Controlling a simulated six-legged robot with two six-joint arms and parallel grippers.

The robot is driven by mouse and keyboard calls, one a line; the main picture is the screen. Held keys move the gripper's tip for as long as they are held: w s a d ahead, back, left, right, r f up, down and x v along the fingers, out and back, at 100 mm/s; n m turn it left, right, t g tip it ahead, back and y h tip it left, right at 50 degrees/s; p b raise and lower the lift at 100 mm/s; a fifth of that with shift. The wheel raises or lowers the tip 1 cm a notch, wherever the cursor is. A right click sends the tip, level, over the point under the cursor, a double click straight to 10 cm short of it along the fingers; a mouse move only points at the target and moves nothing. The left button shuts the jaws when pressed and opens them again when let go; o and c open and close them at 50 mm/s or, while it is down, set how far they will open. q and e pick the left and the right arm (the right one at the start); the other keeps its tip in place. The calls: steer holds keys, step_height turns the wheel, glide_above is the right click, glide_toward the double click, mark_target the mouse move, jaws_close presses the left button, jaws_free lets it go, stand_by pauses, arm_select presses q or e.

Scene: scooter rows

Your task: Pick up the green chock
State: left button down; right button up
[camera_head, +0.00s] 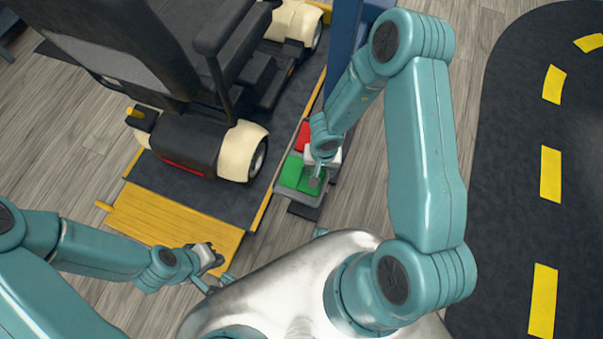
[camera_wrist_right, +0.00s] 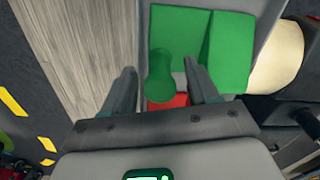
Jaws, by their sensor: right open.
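The green chock (camera_head: 290,173) lies in a grey tray (camera_head: 297,196) beside the scooter platform in the head view. In the right wrist view the green chock (camera_wrist_right: 178,28) has a flat part, a raised part at right and a rounded green knob. My right gripper (camera_head: 317,178) is above the tray, partly covering the green. In its wrist view the open fingers (camera_wrist_right: 160,66) stand on either side of the knob; I cannot tell whether they touch it. My left gripper (camera_head: 216,284) is low at left, fingers apart and empty, near the yellow ramp.
A red block (camera_head: 302,136) lies just beyond the green. A mobility scooter (camera_head: 190,140) stands on the dark platform (camera_head: 200,198) with a yellow ramp (camera_head: 165,215). A blue post (camera_head: 342,45) rises behind the right arm.

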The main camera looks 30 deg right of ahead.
steer(key=shift+r, duration=0.1)
jaws_close()
steer(key=shift+r, duration=0.15)
step_height(320, 180, up, 27)
steer(key=p, duration=1.9)
steer(key=w+a+n, duration=0.4)
steer(key=n, duration=0.3)
steer(key=shift+w+a+r, duration=0.15)
steer(key=shift+a+r, duration=0.2)
steer(key=shift+r, duration=0.1)
